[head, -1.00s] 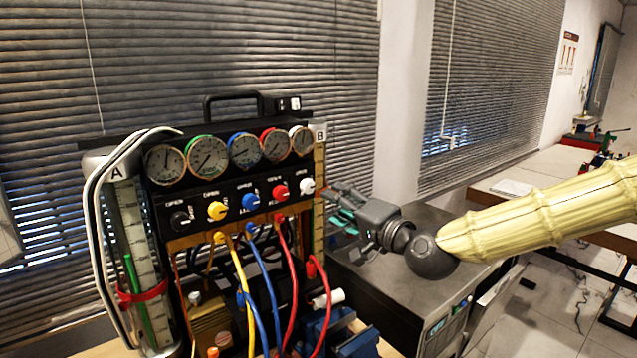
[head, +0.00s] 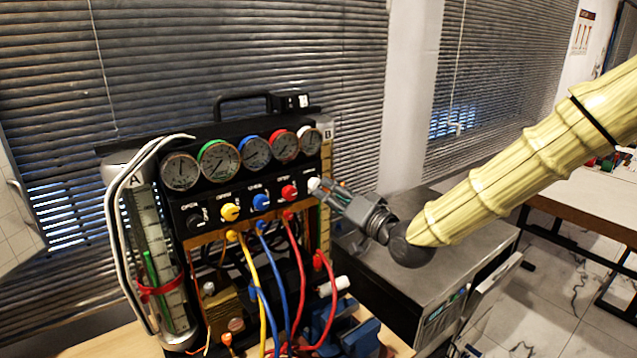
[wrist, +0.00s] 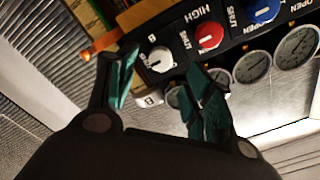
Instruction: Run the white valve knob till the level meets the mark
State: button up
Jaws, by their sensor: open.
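The white valve knob (head: 314,184) is at the right end of the knob row on the black panel. It shows in the wrist view (wrist: 160,60) between and beyond my fingertips. My gripper (head: 326,190) is open, with its tips close by the knob; whether they touch it I cannot tell. In the wrist view the teal fingers (wrist: 165,85) are spread with nothing between them. Tube A (head: 150,225) at the panel's left holds a green column and has a red band (head: 160,287) around it. Tube B (head: 326,160) at the right is partly hidden by my gripper.
Red (head: 289,192), blue (head: 261,202), yellow (head: 230,212) and black knobs (head: 195,221) sit left of the white one. Several gauges (head: 255,152) are above. Coloured hoses (head: 300,270) hang below. A grey cabinet (head: 440,280) stands to the right.

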aim_at(318, 186)
jog(key=p+x, duration=0.2)
jog(key=x, duration=0.3)
jog(key=shift+w+a, duration=0.3)
jog(key=shift+c, duration=0.3)
jog(key=c, duration=1)
